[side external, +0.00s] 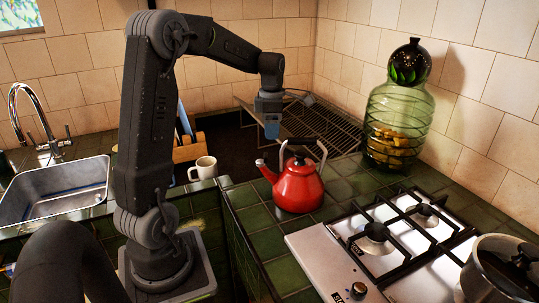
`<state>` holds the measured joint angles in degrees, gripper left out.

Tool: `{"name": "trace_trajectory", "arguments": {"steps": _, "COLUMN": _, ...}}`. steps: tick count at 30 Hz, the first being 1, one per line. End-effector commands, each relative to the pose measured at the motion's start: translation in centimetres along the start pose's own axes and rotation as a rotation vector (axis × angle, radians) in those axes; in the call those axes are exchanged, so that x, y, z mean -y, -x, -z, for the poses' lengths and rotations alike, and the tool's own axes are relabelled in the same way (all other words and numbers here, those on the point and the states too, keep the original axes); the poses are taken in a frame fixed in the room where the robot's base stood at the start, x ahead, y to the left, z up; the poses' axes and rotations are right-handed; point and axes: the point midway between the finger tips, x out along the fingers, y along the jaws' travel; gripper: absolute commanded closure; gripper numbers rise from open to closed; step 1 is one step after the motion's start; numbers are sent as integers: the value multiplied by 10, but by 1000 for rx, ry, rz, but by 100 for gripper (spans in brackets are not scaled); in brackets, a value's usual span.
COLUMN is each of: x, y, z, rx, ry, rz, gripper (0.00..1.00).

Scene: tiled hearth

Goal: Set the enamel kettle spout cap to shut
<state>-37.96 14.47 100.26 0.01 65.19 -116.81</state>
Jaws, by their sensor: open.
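The red enamel kettle (298,190) stands upright on the green tiled counter, left of the hob. Its spout points up and to the left. A small pale cap (261,163) sits at the spout tip; it is too small to tell whether it is open or shut. The kettle's dark handle (312,143) arches over the lid. My gripper (271,137) points down, open, above the spout and left of the handle in the picture. It appears apart from the kettle. Its fingers are small here, and I see nothing held between them.
A white mug (204,169) and a wooden block (187,149) stand left of the kettle. A wire rack (325,130) lies behind it. A green glass jar (399,125) stands to the right. The hob (385,240) and a lidded pot (490,272) are at front right. A sink (60,192) is far left.

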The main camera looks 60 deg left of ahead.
Motion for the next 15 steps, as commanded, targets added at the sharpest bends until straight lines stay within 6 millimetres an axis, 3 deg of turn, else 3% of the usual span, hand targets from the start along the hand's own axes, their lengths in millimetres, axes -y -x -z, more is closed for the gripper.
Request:
{"name": "trace_trajectory", "arguments": {"steps": 7, "x": 0, "y": 48, "z": 0, "rx": 1, "ry": 0, "rz": -2, "gripper": 38}}
{"name": "trace_trajectory", "arguments": {"steps": 15, "x": 51, "y": 62, "z": -16, "rx": 27, "ry": -392, "rz": -68, "gripper": 38}}
